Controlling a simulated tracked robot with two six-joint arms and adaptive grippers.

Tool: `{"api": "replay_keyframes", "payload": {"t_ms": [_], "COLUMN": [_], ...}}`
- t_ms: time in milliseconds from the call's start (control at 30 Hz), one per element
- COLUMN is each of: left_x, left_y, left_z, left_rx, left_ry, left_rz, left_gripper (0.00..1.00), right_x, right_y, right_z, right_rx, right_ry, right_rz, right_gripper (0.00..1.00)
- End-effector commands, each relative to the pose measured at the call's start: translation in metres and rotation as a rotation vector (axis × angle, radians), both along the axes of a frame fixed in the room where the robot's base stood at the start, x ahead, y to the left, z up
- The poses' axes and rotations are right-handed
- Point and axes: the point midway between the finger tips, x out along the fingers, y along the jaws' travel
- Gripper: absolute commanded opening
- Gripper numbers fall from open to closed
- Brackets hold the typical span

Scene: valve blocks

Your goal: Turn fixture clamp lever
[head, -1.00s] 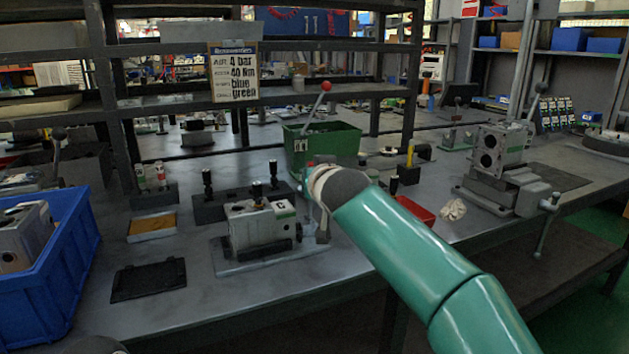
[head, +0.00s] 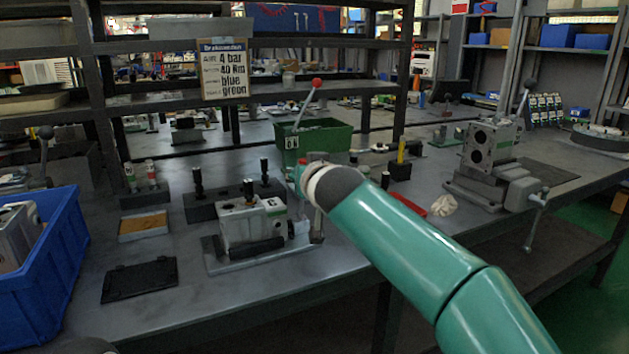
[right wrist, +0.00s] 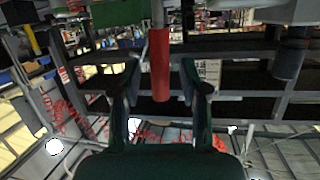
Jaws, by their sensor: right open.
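A grey valve block (head: 240,226) sits in a fixture (head: 225,266) on the bench. A grey upright part (head: 317,228) stands at the fixture's right end, partly behind my right arm. In the head view my right wrist covers my right gripper, and a small red bit (head: 302,165) shows beside it. In the right wrist view my right gripper (right wrist: 160,78) is open. A red cylindrical grip (right wrist: 160,60) on a thin grey rod lies between its fingers, with a visible gap on each side. I cannot tell for certain that this is the clamp lever. My left gripper is not in view.
A green bin (head: 330,137) stands behind my right wrist, near a red-knobbed lever (head: 310,100). A blue crate (head: 60,270) is at the left, and a dark tray (head: 140,280) lies in front. A second valve fixture (head: 495,165) is at the right. A sign (head: 224,70) hangs on the shelf.

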Motion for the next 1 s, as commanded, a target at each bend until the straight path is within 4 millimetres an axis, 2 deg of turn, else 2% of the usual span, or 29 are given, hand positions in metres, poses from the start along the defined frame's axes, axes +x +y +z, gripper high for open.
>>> {"api": "replay_keyframes", "payload": {"t_ms": [533, 700, 1000], "left_x": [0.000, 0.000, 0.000], "left_y": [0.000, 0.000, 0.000], "left_z": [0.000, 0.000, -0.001], "left_rx": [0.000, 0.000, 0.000], "left_ry": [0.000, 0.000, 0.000], "left_rz": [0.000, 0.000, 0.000], "left_gripper": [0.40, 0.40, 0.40], "right_x": [-0.083, -0.095, -0.096], "right_y": [-0.027, -0.031, -0.031], "right_z": [0.022, 0.024, 0.024], "right_rx": [-0.001, -0.001, 0.000], "right_ry": [0.001, 0.001, 0.002], "right_rz": [0.002, 0.002, 0.002], "right_gripper": [0.44, 0.44, 0.44]}}
